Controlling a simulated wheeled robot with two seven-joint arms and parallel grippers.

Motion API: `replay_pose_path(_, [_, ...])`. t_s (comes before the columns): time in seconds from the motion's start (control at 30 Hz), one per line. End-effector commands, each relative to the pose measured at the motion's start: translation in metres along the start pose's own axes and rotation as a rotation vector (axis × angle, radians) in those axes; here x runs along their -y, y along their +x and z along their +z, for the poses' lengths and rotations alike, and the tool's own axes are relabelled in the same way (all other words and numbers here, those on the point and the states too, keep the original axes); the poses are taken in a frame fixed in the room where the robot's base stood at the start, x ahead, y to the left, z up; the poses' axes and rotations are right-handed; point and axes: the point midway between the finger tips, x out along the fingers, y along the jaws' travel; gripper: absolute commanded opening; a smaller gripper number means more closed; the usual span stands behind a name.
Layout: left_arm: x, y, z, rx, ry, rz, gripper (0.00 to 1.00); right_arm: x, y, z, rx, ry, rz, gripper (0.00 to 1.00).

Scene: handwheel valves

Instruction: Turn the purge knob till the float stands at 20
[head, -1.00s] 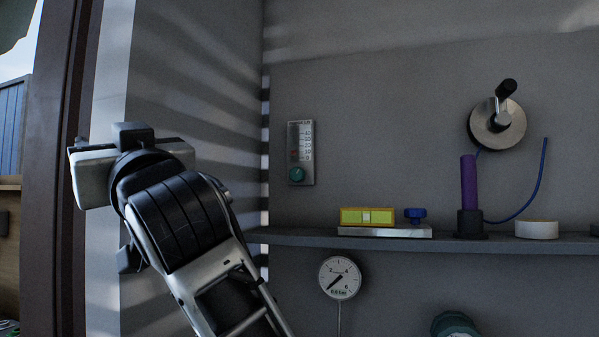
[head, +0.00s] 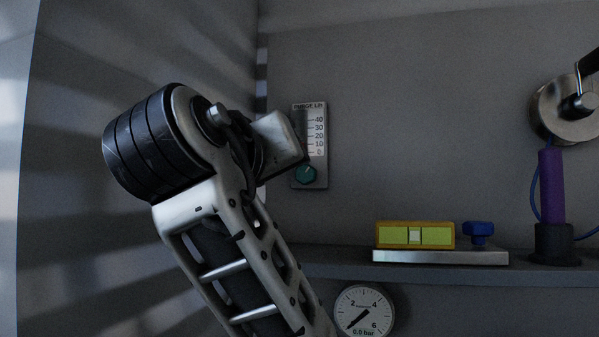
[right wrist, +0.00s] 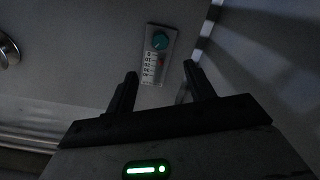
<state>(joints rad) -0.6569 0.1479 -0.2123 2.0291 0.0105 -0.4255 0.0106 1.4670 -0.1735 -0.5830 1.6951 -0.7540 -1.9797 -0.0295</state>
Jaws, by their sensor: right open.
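The purge meter (head: 318,150) is a small grey plate on the back wall with a scale from 0 to 40. Its green purge knob (head: 305,175) is at the bottom. The gripper and wrist hide the left part of the plate in the head view. The right wrist view shows the meter upside down, with the knob (right wrist: 160,40) above the scale. A red spot, apparently the float (right wrist: 162,61), is at the scale's low end; its exact reading is unclear. My right gripper (right wrist: 160,70) is open and empty, pointing at the meter and apart from it. My left gripper is out of view.
A metal handwheel (head: 560,118) is at the right. A gauge (head: 364,311) hangs below. A side wall closes the left.

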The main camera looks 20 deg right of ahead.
Motion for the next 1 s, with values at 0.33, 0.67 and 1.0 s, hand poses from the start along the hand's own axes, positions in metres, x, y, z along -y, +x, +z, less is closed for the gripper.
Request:
replay_pose_path(0.33, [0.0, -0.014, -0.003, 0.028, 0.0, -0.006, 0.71, -0.001, 0.077, -0.002, 0.005, -0.004, 0.002, 0.54])
replay_pose_path(0.67, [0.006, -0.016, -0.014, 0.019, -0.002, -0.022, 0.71, 0.0, 0.131, -0.001, 0.002, -0.002, 0.0, 0.54])
replay_pose_path(1.0, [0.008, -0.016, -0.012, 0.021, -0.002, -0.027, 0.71, 0.001, 0.142, 0.0, 0.0, 0.001, -0.003, 0.54])
